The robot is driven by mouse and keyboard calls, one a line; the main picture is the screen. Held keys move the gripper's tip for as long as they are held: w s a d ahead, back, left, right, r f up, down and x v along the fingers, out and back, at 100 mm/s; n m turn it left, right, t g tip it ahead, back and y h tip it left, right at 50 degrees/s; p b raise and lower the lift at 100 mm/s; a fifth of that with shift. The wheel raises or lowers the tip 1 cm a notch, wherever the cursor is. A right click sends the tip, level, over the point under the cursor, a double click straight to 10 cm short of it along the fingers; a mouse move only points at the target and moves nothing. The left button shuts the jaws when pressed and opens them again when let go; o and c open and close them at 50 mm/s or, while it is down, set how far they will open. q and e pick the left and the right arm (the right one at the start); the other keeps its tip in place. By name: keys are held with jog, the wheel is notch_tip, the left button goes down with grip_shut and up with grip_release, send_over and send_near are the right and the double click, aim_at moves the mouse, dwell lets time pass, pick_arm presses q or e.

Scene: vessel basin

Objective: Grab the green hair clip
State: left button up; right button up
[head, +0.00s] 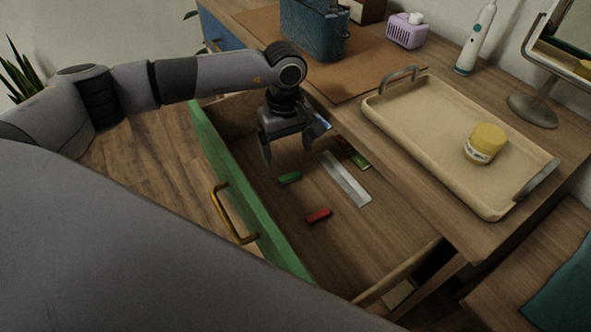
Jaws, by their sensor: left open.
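A small green hair clip (289,178) lies on the floor of the open drawer (285,225). Another green clip-like piece (359,160) lies farther right, beside a dark red one (343,145) near the desk edge. My left gripper (287,152) points down over the back part of the drawer. Its fingers are apart with nothing between them. In the picture it is just above the nearer green clip, not visibly touching it. My right gripper is out of view.
A red clip (318,215) and a flat grey strip (346,180) also lie in the drawer. The green drawer front (233,180) has a brass handle (232,213). On the desk stand a beige tray (420,145) with a yellow jar (485,143), and a blue basket (313,32).

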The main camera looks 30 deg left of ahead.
aim_at(289, 175)
pick_arm(q)
jog(key=f, duration=0.7)
jog(key=shift+s+d, duration=0.2)
jog(key=shift+d, duration=0.05)
jog(key=c, duration=1.1)
